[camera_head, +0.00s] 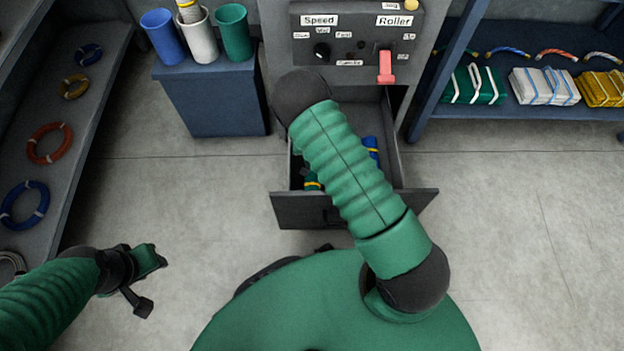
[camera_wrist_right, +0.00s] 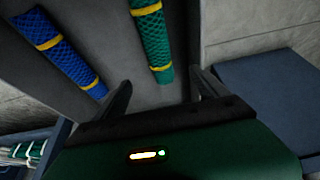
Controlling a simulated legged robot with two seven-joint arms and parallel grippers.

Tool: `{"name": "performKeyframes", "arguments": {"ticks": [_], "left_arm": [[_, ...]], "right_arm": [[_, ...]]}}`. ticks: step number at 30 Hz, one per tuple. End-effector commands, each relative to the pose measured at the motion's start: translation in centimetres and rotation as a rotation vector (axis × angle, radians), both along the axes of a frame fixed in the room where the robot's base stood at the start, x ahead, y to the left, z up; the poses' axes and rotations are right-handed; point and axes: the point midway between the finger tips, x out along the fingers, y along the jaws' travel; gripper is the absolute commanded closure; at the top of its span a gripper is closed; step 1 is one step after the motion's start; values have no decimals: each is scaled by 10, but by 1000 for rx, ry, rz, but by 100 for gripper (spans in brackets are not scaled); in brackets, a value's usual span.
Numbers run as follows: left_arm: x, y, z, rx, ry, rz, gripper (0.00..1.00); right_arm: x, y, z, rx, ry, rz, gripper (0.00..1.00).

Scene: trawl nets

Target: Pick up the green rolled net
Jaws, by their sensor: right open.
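The green rolled net (camera_wrist_right: 152,40) with yellow bands lies in an open drawer (camera_head: 305,212). In the head view only a small end of the net (camera_head: 312,183) shows beside my right arm, which hides the rest. In the right wrist view my right gripper (camera_wrist_right: 163,92) is open and empty, its fingers spread either side of the net's near end, with no contact visible. My left gripper (camera_head: 150,282) is open and empty over the floor at lower left.
A blue rolled net (camera_wrist_right: 65,52) lies left of the green one in the drawer. The drawer walls stand close around. A control panel (camera_head: 345,40) with a red lever (camera_head: 386,68) is above. A blue cabinet (camera_head: 212,100) and shelves (camera_head: 520,125) flank it.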

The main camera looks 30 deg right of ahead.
Motion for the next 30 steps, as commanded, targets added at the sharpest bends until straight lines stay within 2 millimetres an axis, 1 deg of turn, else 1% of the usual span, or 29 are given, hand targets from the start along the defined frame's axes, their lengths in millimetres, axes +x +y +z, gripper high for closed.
{"name": "performKeyframes", "arguments": {"ticks": [1,4,9,12,17,20,22,25,27,30], "left_arm": [[0,0,-7,0,-1,0,64],[0,0,-20,0,-1,0,64],[0,0,-47,0,-1,0,64],[0,0,-59,0,0,0,64],[0,0,-67,0,0,0,64],[0,0,-83,0,-1,0,64],[0,0,-97,0,-1,0,64],[-1,1,-109,0,0,0,64],[-1,1,-112,0,0,0,64],[0,1,-110,0,0,0,64]], "right_arm": [[3,-1,-11,0,-2,0,17],[9,-5,-33,0,-1,-1,17],[23,-15,-77,0,0,0,17],[30,-19,-96,0,0,-1,17],[36,-23,-109,0,0,0,17],[39,-27,-124,1,0,-2,17],[42,-31,-138,0,0,-1,17],[47,-35,-151,0,0,-1,17],[50,-36,-155,1,1,0,17],[51,-36,-153,0,0,0,17]]}}
